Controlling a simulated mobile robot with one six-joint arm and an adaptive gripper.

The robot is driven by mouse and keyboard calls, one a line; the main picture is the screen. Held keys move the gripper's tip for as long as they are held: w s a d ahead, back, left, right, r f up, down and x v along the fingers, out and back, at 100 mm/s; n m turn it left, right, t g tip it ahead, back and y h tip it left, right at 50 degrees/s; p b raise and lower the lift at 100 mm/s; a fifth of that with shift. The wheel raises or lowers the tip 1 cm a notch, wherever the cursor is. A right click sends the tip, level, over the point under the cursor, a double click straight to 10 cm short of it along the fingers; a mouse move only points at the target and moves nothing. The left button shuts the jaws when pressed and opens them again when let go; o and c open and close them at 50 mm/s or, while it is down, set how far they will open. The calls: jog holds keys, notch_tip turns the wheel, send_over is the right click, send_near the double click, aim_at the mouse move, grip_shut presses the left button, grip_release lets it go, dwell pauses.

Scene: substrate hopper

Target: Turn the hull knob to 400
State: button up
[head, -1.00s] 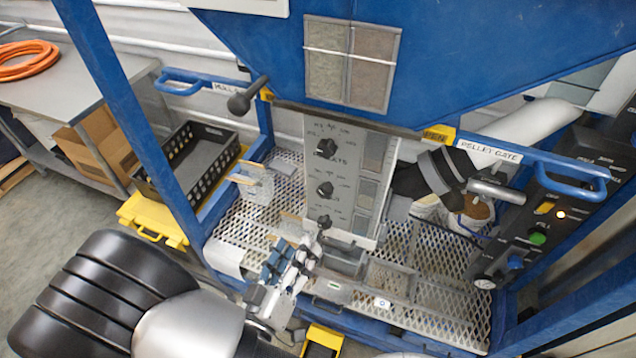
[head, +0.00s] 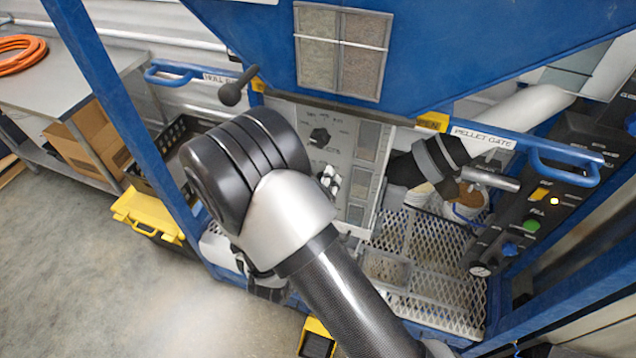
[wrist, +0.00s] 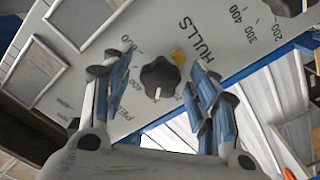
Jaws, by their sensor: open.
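The grey dial panel (head: 290,118) stands at the machine's centre. In the wrist view, my gripper (wrist: 164,64) is open, its blue-padded fingers either side of a black lobed knob (wrist: 160,77), contact unclear. That knob's white mark points down in the picture. The HULLS label (wrist: 196,38) lies between it and another black knob (wrist: 286,5) at the top edge, with 200, 300 and 400 printed nearby. A partly hidden label starting "PE" is on the other side. In the head view, the upper knob (head: 319,137) is visible; my gripper (head: 330,180) is just below it.
The blue hopper (head: 440,50) overhangs the panel. A black-ended lever (head: 232,94) stands at left, and the PELLET GATE bar (head: 482,138) at right. A mesh deck (head: 440,255) lies below. A yellow case (head: 150,208) is at lower left.

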jog(key=c, duration=1.1)
